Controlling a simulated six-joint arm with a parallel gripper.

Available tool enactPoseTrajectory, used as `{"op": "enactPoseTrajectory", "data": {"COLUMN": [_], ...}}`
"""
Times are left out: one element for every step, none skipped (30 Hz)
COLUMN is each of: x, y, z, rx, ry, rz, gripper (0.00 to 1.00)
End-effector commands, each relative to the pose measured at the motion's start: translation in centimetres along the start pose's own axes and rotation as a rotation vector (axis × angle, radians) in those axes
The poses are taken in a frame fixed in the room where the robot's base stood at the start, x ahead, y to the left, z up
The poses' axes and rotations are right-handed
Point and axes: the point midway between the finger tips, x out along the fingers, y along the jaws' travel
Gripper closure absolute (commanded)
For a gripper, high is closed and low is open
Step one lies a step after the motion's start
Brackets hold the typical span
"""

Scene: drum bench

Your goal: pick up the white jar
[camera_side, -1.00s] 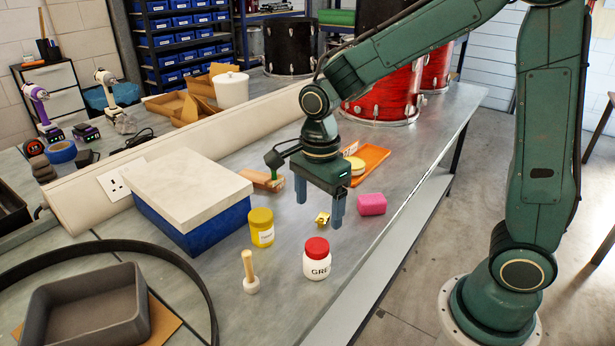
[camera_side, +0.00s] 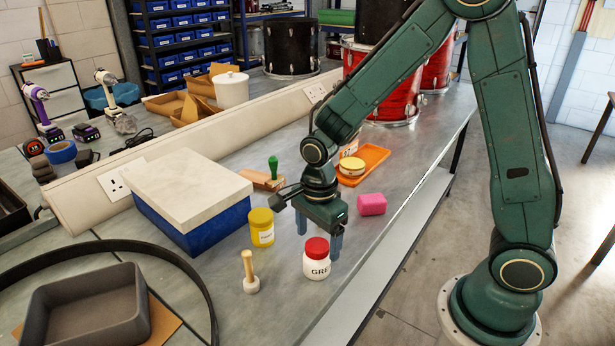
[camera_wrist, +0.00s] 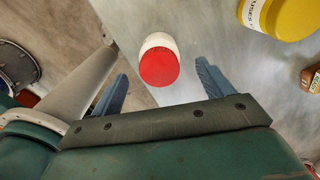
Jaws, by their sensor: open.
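The white jar (camera_side: 316,265) with a red lid stands upright on the grey bench near its front edge in the side view. In the wrist view the jar (camera_wrist: 158,62) shows from above, lid toward me, a little beyond the fingertips and between their lines. My gripper (camera_side: 320,243) is open and empty, pointing down, just behind and above the jar in the side view. Its two blue fingers also show in the wrist view (camera_wrist: 163,80). I see no contact between the fingers and the jar.
A yellow jar (camera_side: 261,227) and a wooden-handled tool (camera_side: 249,272) stand left of the white jar. A blue box with a pale lid (camera_side: 188,190) is farther left. The bench edge is close.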

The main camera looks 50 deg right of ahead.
Motion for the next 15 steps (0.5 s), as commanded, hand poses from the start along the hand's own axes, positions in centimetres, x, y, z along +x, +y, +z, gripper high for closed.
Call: {"op": "enactPoseTrajectory", "data": {"x": [0.1, 0.2, 0.4, 0.5, 0.7, 1.0, 1.3, 1.6, 2.0, 2.3, 2.6, 3.1, 3.4, 3.7, 4.0], "y": [0.0, 0.0, 0.0, 0.0, 0.0, 0.0, 0.1, 0.1, 0.1, 0.1, 0.1, 0.1, 0.1, 0.1, 0.1], "z": [0.0, 0.0, 0.0, 0.0, 0.0, 0.0, 0.1, 0.1, 0.1, 0.1, 0.1, 0.1, 0.1, 0.1, 0.1], "rx": [0.000, 0.000, 0.000, 0.000, 0.000, 0.000, 0.000, 0.000, 0.000, 0.000, 0.000, 0.000, 0.000, 0.000, -0.001], "ry": [0.000, 0.000, 0.001, 0.001, 0.001, 0.001, 0.001, 0.001, 0.001, 0.001, 0.001, 0.001, 0.002, 0.001, 0.001], "rz": [0.001, 0.001, 0.002, 0.002, 0.002, 0.002, 0.003, 0.003, 0.003, 0.004, 0.004, 0.004, 0.004, 0.003, 0.004], "gripper": [0.21, 0.21, 0.21, 0.21, 0.21, 0.21, 0.21, 0.21, 0.21, 0.21, 0.21, 0.21, 0.21, 0.21, 0.21]}}
